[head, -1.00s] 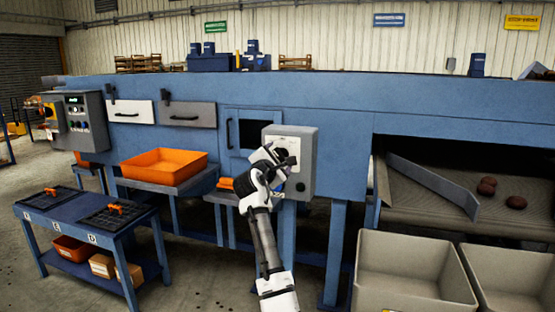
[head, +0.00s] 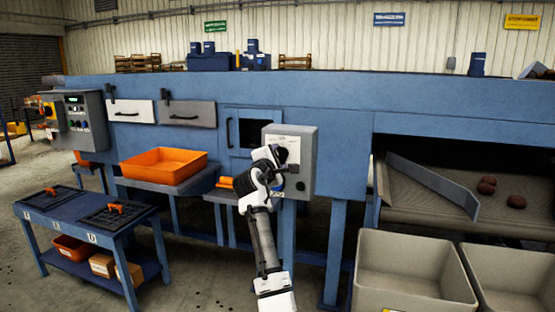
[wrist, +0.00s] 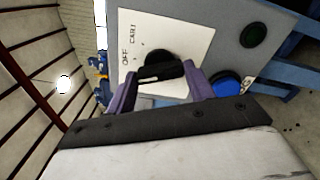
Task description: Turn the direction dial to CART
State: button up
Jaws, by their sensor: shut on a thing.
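The direction dial (wrist: 158,66) is a black knob with a bar-shaped grip and a pale line on the bar. It sits on a white label plate marked OFF and CART, on a grey control box (head: 304,148). In the wrist view my gripper (wrist: 158,88) has its purple fingers on either side of the bar, shut on it. The bar's end points toward the OFF side of the plate, not at the CART word; its exact setting is hard to read. In the head view my gripper (head: 282,158) is at the box front and hides the dial.
An orange tray (head: 165,166) stands left of the box. Grey bins (head: 412,245) stand at the lower right, below a belt with several potatoes.

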jog(key=m+b, duration=0.1)
jog(key=m, duration=0.5)
jog(key=shift+f, duration=0.1)
jog(key=m+b, duration=0.1)
jog(key=m, duration=0.5)
jog(key=shift+m, duration=0.3)
dwell(0.3)
jog(key=o, duration=1)
jog(key=b+v, duration=0.4)
jog(key=v, duration=1)
